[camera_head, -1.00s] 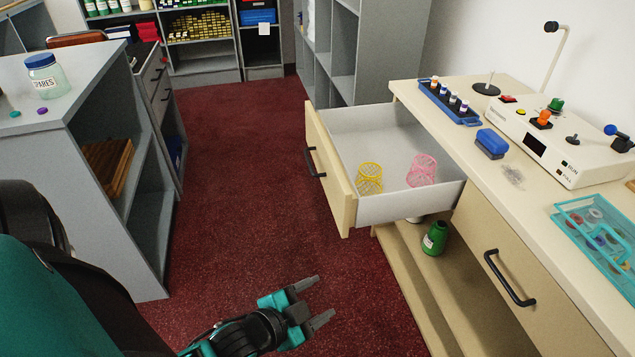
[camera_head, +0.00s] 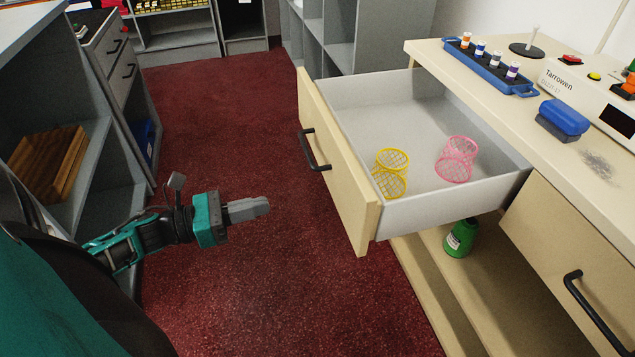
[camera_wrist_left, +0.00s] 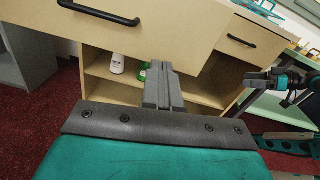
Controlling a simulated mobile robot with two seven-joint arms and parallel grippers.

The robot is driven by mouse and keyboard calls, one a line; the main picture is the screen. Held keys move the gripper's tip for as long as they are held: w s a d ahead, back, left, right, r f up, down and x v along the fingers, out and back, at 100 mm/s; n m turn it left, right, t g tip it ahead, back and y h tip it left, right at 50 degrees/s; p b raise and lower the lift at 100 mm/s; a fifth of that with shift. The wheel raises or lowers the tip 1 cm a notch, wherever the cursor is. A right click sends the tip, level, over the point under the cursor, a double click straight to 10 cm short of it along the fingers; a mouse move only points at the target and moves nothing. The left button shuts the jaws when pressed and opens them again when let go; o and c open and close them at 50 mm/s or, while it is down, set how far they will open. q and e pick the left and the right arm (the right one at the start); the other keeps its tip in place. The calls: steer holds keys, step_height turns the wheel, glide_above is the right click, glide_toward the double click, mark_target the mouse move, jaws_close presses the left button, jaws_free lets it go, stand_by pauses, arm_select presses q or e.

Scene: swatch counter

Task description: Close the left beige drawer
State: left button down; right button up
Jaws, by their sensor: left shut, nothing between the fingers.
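The left beige drawer (camera_head: 340,165) stands pulled far out of the counter, its dark handle (camera_head: 314,150) on the front. A yellow mesh cup (camera_head: 391,173) and a pink mesh cup (camera_head: 457,159) stand inside it. My left gripper (camera_head: 262,206) is shut and empty, left of the drawer front and apart from it, over the red floor. In the left wrist view its fingers (camera_wrist_left: 162,80) are together, pointing toward the counter, with the drawer front (camera_wrist_left: 165,30) beyond. My right gripper (camera_wrist_left: 250,80) shows small at the right of that view; its jaw opening is unclear.
The right drawer (camera_head: 570,235) is shut. A green bottle (camera_head: 460,238) stands on the shelf under the open drawer. A blue tray of vials (camera_head: 490,66) and a blue box (camera_head: 563,119) sit on the counter. Grey shelving (camera_head: 75,150) stands at left; red floor lies between.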

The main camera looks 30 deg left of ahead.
arm_select(q)
steer(key=m, duration=0.2)
steer(key=b, duration=0.1)
glide_toward(338, 187)
steer(key=shift+h, duration=0.3)
steer(key=x, duration=0.5)
steer(key=shift+w+r, duration=0.1)
steer(key=shift+w, duration=0.05)
steer(key=shift+x, duration=0.8)
arm_select(e)
steer(key=shift+w+a+f, duration=0.1)
steer(key=shift+a+f, duration=0.05)
steer(key=shift+f, duration=0.3)
steer(key=shift+w+a+f, duration=0.1)
steer(key=shift+f, duration=0.35)
arm_select(q)
steer(key=shift+d, duration=0.1)
